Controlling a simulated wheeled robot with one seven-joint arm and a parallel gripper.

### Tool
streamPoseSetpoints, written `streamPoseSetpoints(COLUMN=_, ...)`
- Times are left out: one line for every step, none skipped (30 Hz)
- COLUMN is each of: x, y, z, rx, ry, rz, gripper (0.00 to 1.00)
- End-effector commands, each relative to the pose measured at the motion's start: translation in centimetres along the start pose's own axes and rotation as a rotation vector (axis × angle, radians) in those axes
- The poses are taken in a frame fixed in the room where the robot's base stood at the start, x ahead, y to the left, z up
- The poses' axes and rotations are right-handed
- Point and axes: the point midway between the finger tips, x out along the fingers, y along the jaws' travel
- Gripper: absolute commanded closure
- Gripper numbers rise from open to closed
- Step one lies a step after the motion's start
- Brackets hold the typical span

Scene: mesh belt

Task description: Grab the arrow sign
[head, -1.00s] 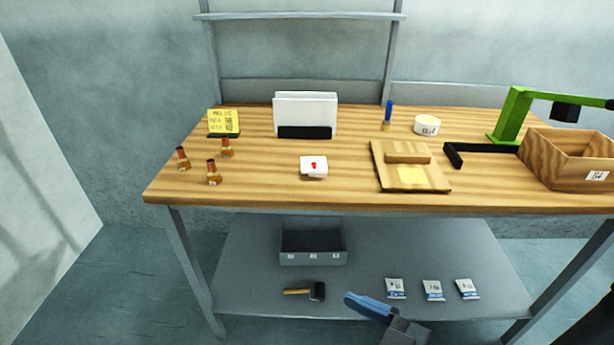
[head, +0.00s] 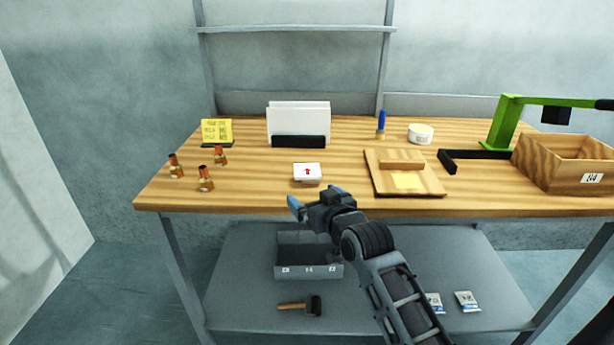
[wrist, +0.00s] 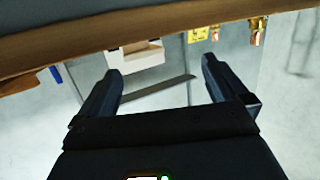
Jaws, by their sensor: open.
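The arrow sign (head: 307,172) is a small white block with a red arrow on its face. It sits near the front edge of the wooden table in the head view, left of the wooden board.
The table (head: 240,200) has a thick front edge close to my gripper. Small bottles (head: 205,180) stand to the left, a white panel holder (head: 298,122) behind, and a wooden board (head: 430,182) to the right. A grey bin (head: 308,270) sits on the lower shelf.

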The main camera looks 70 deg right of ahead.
Motion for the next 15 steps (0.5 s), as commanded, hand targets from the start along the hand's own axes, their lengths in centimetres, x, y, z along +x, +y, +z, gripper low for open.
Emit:
streamPoseSetpoints(x=1.1, y=1.1, z=-0.7, rx=0.007, ry=0.007, rz=0.021, gripper=0.00)
streamPoseSetpoints(x=1.5, y=1.6, z=-1.1, rx=0.009, ry=0.007, rz=0.029, gripper=0.00)
streamPoseSetpoints(x=2.0, y=2.2, z=-1.4, rx=0.013, ry=0.007, rz=0.039, gripper=0.00)
streamPoseSetpoints(x=2.2, y=2.6, z=-1.6, rx=0.014, ry=0.008, rz=0.045, gripper=0.00)
streamPoseSetpoints(x=2.4, y=2.8, z=-1.8, rx=0.016, ry=0.007, rz=0.049, gripper=0.00)
streamPoseSetpoints(x=2.7, y=3.1, z=-2.0, rx=0.017, ry=0.006, rz=0.053, gripper=0.00)
streamPoseSetpoints(x=2.9, y=3.2, z=-2.1, rx=0.017, ry=0.007, rz=0.055, gripper=0.00)
streamPoseSetpoints(x=3.1, y=3.3, z=-2.1, rx=0.018, ry=0.007, rz=0.056, gripper=0.00)
streamPoseSetpoints(x=3.4, y=3.3, z=-2.1, rx=0.018, ry=0.006, rz=0.057, gripper=0.00)
streamPoseSetpoints(x=3.7, y=3.4, z=-2.1, rx=0.018, ry=0.005, rz=0.057, gripper=0.00)
streamPoseSetpoints(x=4.0, y=3.4, z=-2.2, rx=0.018, ry=0.006, rz=0.057, gripper=0.00)
streamPoseSetpoints(x=4.4, y=3.4, z=-2.2, rx=0.018, ry=0.006, rz=0.057, gripper=0.00)
streamPoseSetpoints(x=4.8, y=3.4, z=-2.2, rx=0.018, ry=0.006, rz=0.057, gripper=0.00)
streamPoseSetpoints(x=5.0, y=3.4, z=-2.2, rx=0.018, ry=0.006, rz=0.057, gripper=0.00)
streamPoseSetpoints(x=5.4, y=3.5, z=-2.2, rx=0.017, ry=0.007, rz=0.057, gripper=0.00)
